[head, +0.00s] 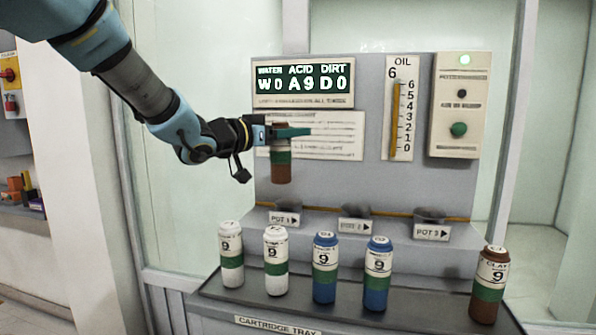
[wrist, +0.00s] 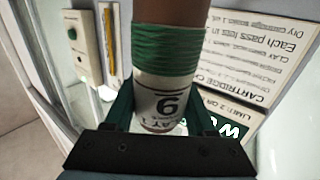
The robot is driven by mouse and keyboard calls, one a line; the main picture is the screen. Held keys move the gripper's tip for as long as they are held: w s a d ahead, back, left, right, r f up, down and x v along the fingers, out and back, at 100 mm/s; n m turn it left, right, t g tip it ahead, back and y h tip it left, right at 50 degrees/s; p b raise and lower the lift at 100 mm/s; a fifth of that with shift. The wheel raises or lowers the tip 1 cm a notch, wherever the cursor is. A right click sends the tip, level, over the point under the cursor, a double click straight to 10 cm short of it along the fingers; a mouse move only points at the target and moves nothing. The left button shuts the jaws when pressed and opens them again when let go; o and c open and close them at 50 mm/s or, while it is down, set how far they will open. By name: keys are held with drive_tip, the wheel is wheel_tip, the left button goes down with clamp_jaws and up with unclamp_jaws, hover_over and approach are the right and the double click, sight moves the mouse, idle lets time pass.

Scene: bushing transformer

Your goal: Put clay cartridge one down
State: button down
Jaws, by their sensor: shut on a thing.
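My gripper (head: 290,132) is shut on a brown clay cartridge (head: 281,168) with a green band, held roughly upright in the air in front of the panel's printed card. In the wrist view the same clay cartridge (wrist: 165,75) fills the middle, its white label with a 9 between the green fingers (wrist: 163,115). The cartridge tray (head: 420,318) lies below, well apart from the held cartridge. Another brown clay cartridge (head: 488,285) stands at the tray's right end.
Two white cartridges (head: 231,255) and two blue cartridges (head: 325,268) stand on the tray's left and middle. A wide gap lies between the right blue one and the brown one. Pot 1 (head: 284,218), a middle pot and Pot 3 (head: 432,232) line the panel's lower ledge.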

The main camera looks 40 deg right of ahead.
drive_tip(key=w+d+p, duration=0.2)
drive_tip(key=w+d, duration=0.1)
drive_tip(key=d, duration=0.2)
drive_tip(key=f, duration=0.7)
drive_tip(key=f+p, duration=0.1)
drive_tip(key=f, duration=0.2)
drive_tip(key=shift+w+d+f, duration=0.15)
drive_tip(key=shift+w+d, duration=0.15)
drive_tip(key=shift+w+d+f+p, duration=0.1)
drive_tip(key=shift+d+f+p, duration=0.05)
drive_tip(key=shift+f+p, duration=0.35)
drive_tip(key=shift+f, duration=0.15)
drive_tip(key=shift+f+b, duration=0.15)
drive_tip(key=shift+b, duration=0.2)
drive_tip(key=shift+c, duration=1.1)
unclamp_jaws()
